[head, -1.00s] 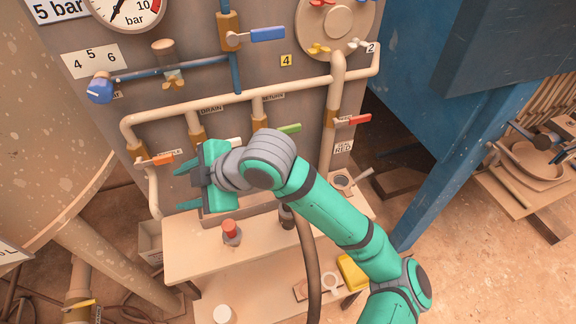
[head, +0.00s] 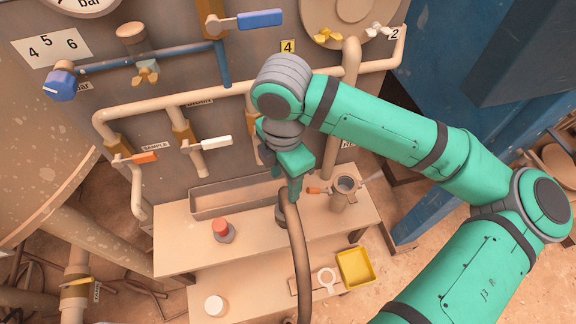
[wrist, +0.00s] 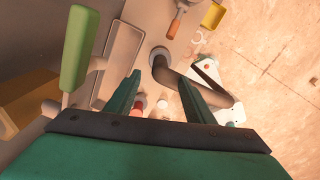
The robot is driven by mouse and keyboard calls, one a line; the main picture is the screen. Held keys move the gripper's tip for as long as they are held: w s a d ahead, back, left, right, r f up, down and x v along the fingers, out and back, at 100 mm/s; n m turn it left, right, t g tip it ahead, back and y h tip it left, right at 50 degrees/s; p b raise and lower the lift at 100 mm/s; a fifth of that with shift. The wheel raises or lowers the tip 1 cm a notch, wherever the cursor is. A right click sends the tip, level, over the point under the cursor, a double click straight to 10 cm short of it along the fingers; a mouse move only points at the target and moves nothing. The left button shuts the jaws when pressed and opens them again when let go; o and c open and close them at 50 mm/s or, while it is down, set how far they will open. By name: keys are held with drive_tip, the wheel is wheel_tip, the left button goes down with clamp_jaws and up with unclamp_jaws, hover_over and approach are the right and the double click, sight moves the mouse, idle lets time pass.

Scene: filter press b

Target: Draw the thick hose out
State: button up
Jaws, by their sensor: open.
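The thick hose (head: 300,257) is dark brown. In the head view it bends up from the lower edge over the bench front to a dark round socket (head: 282,217) on the bench. The wrist view shows the hose (wrist: 190,86) with its end in a round collar (wrist: 157,54), then running right behind one finger. My gripper (head: 287,184) points down, open and empty, just above the hose's upper bend. In the wrist view the fingertips (wrist: 159,78) frame the space short of the hose end. Whether they touch the hose cannot be told.
A bench (head: 185,250) carries a trough (head: 225,200), a red-topped item (head: 221,229) and a metal cup (head: 345,188). A yellow tray (head: 355,266) and a white cup (head: 215,305) sit lower. Valve handles and pipes stand close behind; a green handle (wrist: 78,48) is near my gripper.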

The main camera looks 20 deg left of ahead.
sight(284, 201)
drive_tip(key=f, duration=1)
drive_tip(key=shift+s+a+f, duration=0.1)
drive_tip(key=shift+a+f, duration=0.1)
drive_tip(key=shift+d, duration=0.1)
drive_tip(key=shift+r, duration=0.1)
clamp_jaws()
